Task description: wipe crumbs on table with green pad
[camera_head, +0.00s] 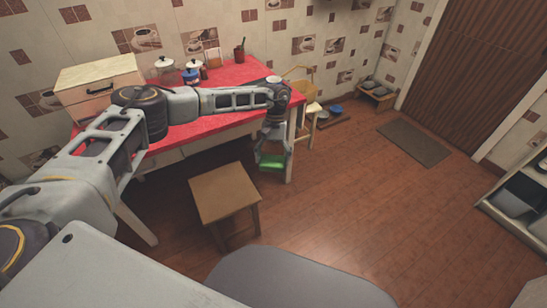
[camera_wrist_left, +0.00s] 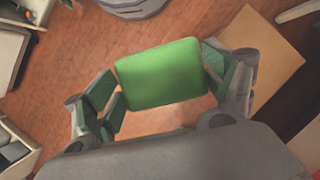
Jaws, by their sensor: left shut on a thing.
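The green pad (camera_head: 272,164) is held by my left gripper (camera_head: 272,155), beside the right front end of the red-topped table (camera_head: 225,75), hanging below the level of its top. In the left wrist view the pad (camera_wrist_left: 160,73) is a rounded green block between the two fingers of the gripper (camera_wrist_left: 163,85), which is shut on it. The floor shows beneath the pad there. My left arm crosses in front of the table and hides part of its top. I cannot make out any crumbs. My right gripper is not in view.
A wooden stool (camera_head: 225,192) stands in front of the table. A drawer box (camera_head: 98,80), a white canister (camera_head: 166,65), a blue jar (camera_head: 191,77) and a utensil pot (camera_head: 239,52) stand along the table's back. A chair (camera_head: 312,107) stands at its right. Floor to the right is mostly clear.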

